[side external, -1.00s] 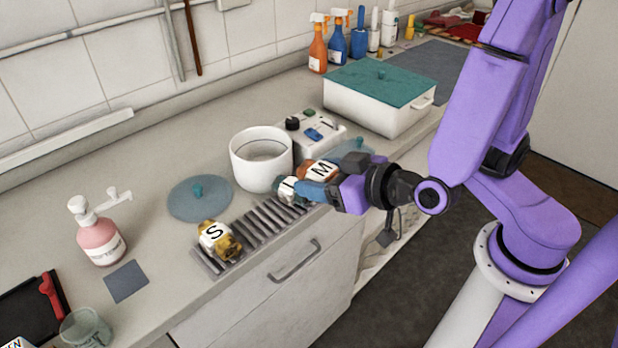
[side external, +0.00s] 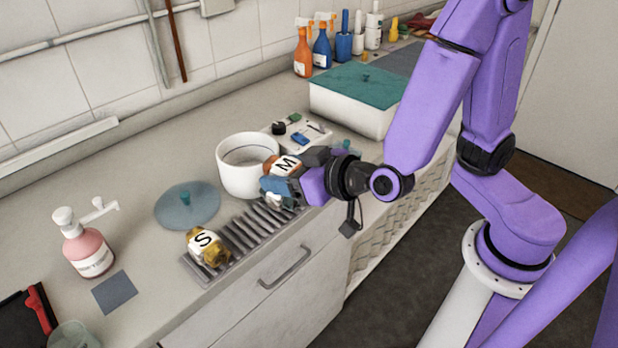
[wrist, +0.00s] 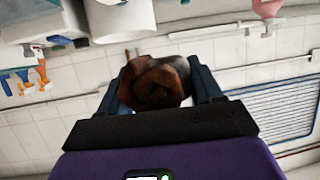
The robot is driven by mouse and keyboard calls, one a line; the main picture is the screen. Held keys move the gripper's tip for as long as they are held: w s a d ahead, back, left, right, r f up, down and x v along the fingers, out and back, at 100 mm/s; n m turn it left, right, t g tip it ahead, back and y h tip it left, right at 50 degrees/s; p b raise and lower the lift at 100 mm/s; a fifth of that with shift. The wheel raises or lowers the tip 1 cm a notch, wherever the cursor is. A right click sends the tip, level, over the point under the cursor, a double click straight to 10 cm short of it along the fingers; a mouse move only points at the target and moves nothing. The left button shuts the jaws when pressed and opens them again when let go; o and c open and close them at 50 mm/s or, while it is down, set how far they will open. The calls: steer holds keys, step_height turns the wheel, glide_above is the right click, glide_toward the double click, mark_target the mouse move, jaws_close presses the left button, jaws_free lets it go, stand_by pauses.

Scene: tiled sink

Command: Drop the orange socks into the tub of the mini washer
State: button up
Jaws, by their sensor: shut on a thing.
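The orange socks (side external: 268,164), a rolled bundle with a white label marked M, are held between the fingers of my gripper (side external: 279,174). In the wrist view the bundle (wrist: 155,82) looks dark brown-orange, with a blue finger on each side. The white round tub (side external: 246,182) of the mini washer stands just left of the bundle in the side view, its mouth open. The bundle overlaps the tub's right edge in the picture; I cannot tell whether it is over the rim. The washer's base (side external: 312,129) with knobs is behind.
A yellow sock bundle marked S (side external: 208,248) lies on the grey slatted rack (side external: 240,238). A blue-grey bundle seems partly hidden by my gripper. A teal round lid (side external: 187,206) lies left of the tub. A white box with a green lid (side external: 360,84) stands behind my arm.

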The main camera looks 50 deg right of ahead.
steer(key=w+d, duration=0.4)
steer(key=w, duration=0.6)
steer(key=w+d, duration=0.4)
steer(key=w, duration=0.6)
steer(key=shift+s+a+f, duration=0.15)
steer(key=shift+f, duration=1.4)
steer(key=shift+s+a+f, duration=0.1)
steer(key=shift+f, duration=1.4)
steer(key=o, duration=1.1)
steer(key=shift+d, duration=0.1)
